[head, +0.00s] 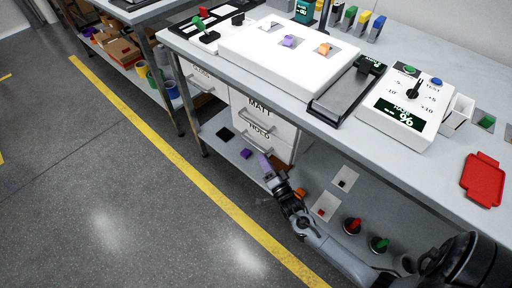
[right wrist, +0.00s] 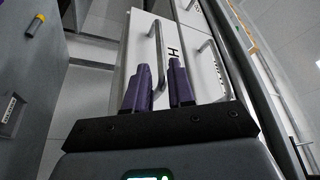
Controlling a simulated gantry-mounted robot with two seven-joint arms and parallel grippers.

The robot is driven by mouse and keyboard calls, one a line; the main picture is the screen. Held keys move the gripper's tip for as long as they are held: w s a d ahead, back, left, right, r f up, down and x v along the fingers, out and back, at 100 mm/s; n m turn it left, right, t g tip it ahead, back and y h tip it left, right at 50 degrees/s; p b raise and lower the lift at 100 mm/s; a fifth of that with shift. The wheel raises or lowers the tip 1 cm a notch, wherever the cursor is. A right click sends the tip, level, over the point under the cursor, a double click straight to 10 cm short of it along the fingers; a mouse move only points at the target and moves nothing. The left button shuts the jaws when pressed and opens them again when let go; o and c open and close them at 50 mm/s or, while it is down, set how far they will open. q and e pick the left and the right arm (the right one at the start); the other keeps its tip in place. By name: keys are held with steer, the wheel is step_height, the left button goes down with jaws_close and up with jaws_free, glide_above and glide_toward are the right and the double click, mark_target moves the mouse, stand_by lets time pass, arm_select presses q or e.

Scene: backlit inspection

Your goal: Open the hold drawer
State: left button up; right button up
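The hold drawer (head: 278,149) is a white front with a bar handle and a HOLD label, below the MATT drawer under the bench. It looks shut in the head view. Its handle (head: 257,150) also shows in the right wrist view (right wrist: 160,50). My right gripper (head: 264,160) has purple fingers and is just in front of the hold drawer, close to the handle. In the right wrist view the fingers (right wrist: 160,80) are apart with the handle bar between or just beyond them. Contact cannot be told. My left gripper is not in view.
The MATT drawer (head: 262,112) has its own handle directly above. A lower shelf (head: 228,128) holds a dark pad, a purple block and red and green knobs. The bench top (head: 440,160) overhangs the drawers. The floor (head: 100,180) in front is clear.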

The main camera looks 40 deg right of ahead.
mark_target(256, 146)
steer(key=b+x, duration=0.1)
steer(key=x, duration=0.4)
steer(key=shift+w+d+b, duration=0.1)
steer(key=shift+w+b, duration=0.2)
steer(key=shift+b, duration=0.05)
steer(key=shift+w+r, duration=0.2)
steer(key=shift+w, duration=0.4)
steer(key=shift+d, duration=0.1)
steer(key=shift+c, duration=0.6)
jaws_close()
